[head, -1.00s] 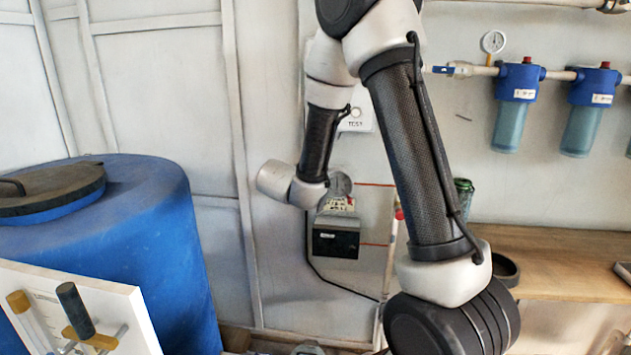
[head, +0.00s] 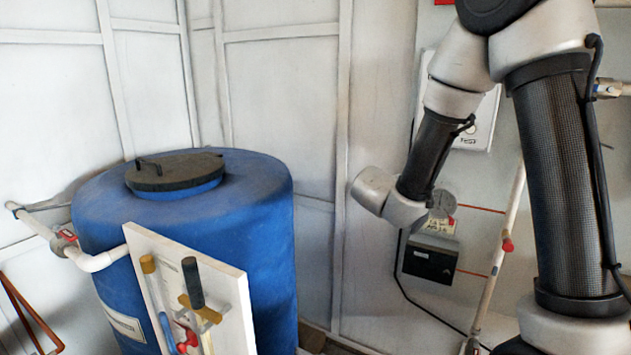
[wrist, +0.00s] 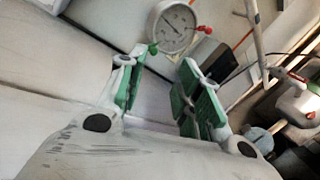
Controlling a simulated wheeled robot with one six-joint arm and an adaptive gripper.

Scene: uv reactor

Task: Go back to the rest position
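My gripper (wrist: 165,72) shows in the wrist view. Its two fingers with green pads stand apart, with nothing between them, so it is open. Beyond the fingertips is a round dial gauge (wrist: 173,26) on the wall. In the head view my arm hangs down on the right, folded. Its wrist end is near the wall, left of the dark box (head: 430,260). The gripper fingers cannot be made out there.
A large blue barrel (head: 250,230) with a dark lid (head: 175,172) stands at the left. A white panel (head: 235,300) with valves is in front of it. A white pipe (head: 97,261) leaves the barrel's left side. A vertical pipe (head: 497,275) stands between arm parts.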

